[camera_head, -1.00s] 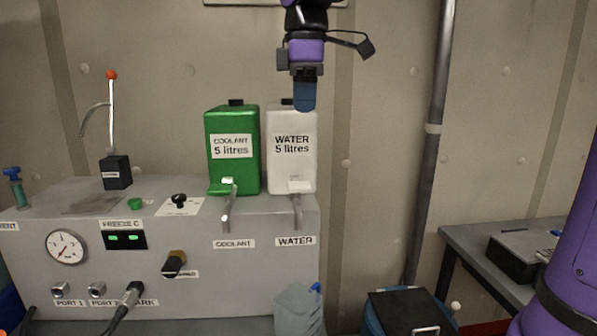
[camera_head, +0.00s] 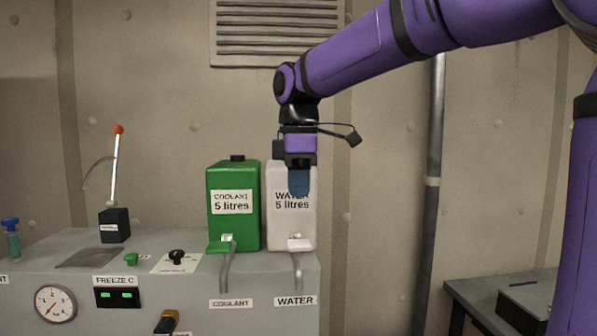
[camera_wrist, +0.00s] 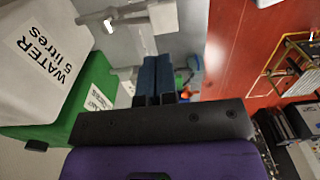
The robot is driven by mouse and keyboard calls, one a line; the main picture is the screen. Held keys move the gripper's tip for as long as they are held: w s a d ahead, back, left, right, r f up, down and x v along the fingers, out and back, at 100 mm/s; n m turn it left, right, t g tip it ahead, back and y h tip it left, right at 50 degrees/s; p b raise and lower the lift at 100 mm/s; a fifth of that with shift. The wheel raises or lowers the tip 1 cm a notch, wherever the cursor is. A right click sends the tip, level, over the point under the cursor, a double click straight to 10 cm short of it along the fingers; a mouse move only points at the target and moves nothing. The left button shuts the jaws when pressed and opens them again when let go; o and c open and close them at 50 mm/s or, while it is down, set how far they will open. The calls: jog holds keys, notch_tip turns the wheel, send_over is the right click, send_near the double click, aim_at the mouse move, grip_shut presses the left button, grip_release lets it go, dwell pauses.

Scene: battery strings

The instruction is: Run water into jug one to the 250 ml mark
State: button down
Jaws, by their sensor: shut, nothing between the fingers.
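The white water tank (camera_head: 281,222), labelled "WATER 5 litres", stands on the grey bench beside the green coolant tank. Its white tap lever (camera_head: 300,243) and downward spout (camera_head: 298,272) are at its lower front, above the "WATER" label. My gripper (camera_head: 299,190) is shut and empty, pointing down in front of the tank's upper part and covering part of its label. In the wrist view, my gripper's blue fingers (camera_wrist: 157,72) are together, with the water tank (camera_wrist: 28,78) at upper left. Jug one is not in the head view; I cannot make it out in the wrist view.
The green coolant tank (camera_head: 233,232) stands close to the left of the water tank. A lever with a red knob (camera_head: 118,130) stands farther left. A grey pipe (camera_head: 431,205) runs up the wall. A side table (camera_head: 468,300) is at lower right.

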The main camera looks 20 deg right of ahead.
aim_at(299, 243)
notch_tip(299, 243, down, 9)
jog(key=shift+r, duration=0.1)
dwell(0.6)
jog(key=shift+s+a+f+t+h, duration=0.15)
jog(key=shift+s+f+t+h, duration=0.25)
jog(key=shift+f+t, duration=0.5)
jog(key=shift+s+f+t, duration=0.25)
jog(key=shift+f+t, duration=0.6)
jog(key=shift+t, duration=0.05)
jog(key=shift+f, duration=0.55)
jog(key=shift+s, duration=0.1)
jog(key=shift+s+f+h, duration=0.1)
jog(key=shift+f+h, duration=0.1)
jog(key=shift+h, duration=0.1)
dwell(1.6)
